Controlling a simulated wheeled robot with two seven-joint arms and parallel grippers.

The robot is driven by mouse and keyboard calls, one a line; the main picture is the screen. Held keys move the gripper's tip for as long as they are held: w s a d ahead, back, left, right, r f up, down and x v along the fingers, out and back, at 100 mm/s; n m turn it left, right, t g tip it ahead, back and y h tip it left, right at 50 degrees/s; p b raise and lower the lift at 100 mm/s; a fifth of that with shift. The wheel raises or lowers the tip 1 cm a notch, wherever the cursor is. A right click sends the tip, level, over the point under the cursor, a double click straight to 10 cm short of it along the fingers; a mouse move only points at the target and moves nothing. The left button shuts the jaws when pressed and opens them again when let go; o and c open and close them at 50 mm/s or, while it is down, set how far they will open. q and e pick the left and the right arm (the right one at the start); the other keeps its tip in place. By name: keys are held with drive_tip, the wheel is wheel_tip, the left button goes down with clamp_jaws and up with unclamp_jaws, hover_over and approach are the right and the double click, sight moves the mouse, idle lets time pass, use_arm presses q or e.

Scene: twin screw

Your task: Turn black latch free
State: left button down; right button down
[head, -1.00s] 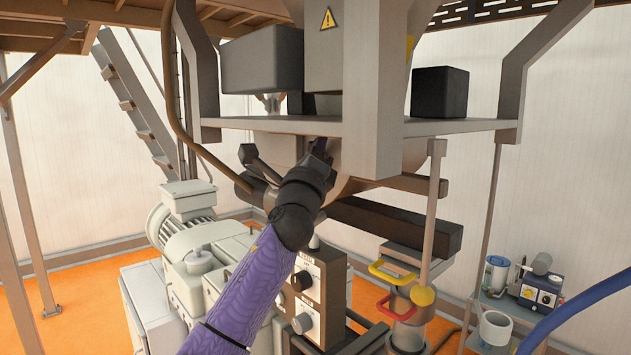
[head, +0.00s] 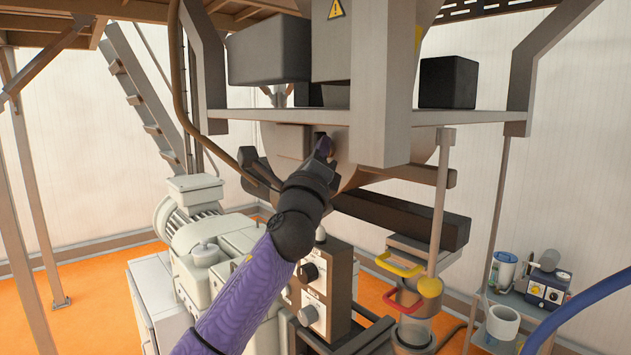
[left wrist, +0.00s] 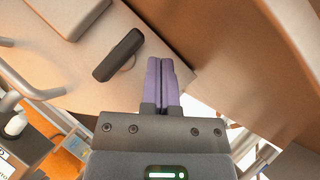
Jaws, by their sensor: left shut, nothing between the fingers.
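A black latch (left wrist: 118,55), a short dark bar with rounded ends, sits on a beige metal surface in the left wrist view, tilted with its upper end to the right. My left gripper (left wrist: 168,62) has its purple fingers pressed together and empty, to the right of the latch and apart from it. In the head view the left gripper (head: 323,148) is under the grey frame, in front of the rounded housing, and the wrist hides part of that area. I cannot pick out the latch for certain in the head view. My right gripper is out of view.
A grey shelf-like frame (head: 460,117) with dark blocks hangs just above the left gripper. A dark beam (head: 400,217) lies to its right. A motor (head: 193,222) and control box (head: 325,285) stand below. A blue tube (head: 580,310) crosses the lower right.

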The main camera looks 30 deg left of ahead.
use_arm(q)
drive_tip(key=a+b+v, duration=0.1)
drive_tip(key=b+v, duration=0.1)
drive_tip(key=v, duration=0.5)
drive_tip(key=shift+d, duration=0.5)
